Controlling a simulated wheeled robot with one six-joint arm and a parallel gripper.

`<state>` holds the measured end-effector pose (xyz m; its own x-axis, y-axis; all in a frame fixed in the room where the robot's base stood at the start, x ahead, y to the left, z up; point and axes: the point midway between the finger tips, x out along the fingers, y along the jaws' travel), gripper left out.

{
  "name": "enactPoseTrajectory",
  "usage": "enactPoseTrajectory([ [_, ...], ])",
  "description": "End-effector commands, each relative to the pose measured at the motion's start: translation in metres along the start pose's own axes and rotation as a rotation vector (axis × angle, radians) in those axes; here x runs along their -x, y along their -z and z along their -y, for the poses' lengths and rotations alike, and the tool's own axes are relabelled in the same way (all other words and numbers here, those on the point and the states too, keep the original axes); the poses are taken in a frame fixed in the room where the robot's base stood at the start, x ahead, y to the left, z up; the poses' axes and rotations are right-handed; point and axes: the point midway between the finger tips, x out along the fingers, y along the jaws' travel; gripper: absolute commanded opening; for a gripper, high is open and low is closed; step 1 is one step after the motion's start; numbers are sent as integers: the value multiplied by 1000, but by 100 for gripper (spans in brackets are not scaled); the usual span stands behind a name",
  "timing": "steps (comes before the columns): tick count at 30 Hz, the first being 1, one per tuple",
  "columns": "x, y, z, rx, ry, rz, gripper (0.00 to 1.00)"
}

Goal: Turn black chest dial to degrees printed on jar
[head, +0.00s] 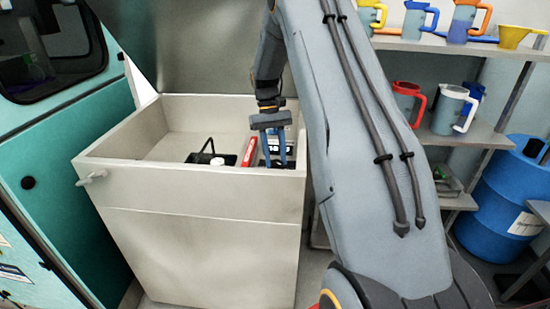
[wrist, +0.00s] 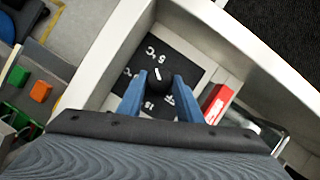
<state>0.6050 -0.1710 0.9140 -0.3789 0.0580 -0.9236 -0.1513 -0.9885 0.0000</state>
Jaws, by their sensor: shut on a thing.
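The pale chest (head: 190,195) stands open with its lid raised. My gripper (head: 273,160) reaches down inside its front right part. In the wrist view my gripper (wrist: 161,82) has its blue fingers closed on the two sides of the black dial (wrist: 159,84). The dial sits on a black panel (wrist: 180,50) with white degree labels around it. A white mark on the dial points up in the picture, roughly toward the "5°C" label (wrist: 155,53). Other labels are partly covered by my fingers. I cannot make out a jar with printed degrees.
A red thing (head: 250,151) stands close beside my gripper, also in the wrist view (wrist: 218,103). A black item with a handle (head: 206,157) lies left of it. The chest walls surround my gripper. Shelves with mugs (head: 404,98) and a blue barrel (head: 498,210) stand right.

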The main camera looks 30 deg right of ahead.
Motion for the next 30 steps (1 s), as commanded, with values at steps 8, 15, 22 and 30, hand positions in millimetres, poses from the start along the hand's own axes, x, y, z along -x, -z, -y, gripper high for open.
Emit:
enactPoseTrajectory([
  [8,0,0,-2,-129,54,-2,10],
  [15,0,0,-1,-175,73,-2,10],
  [22,0,0,-1,-182,76,-2,10],
  [30,0,0,-1,-182,75,-2,44],
])
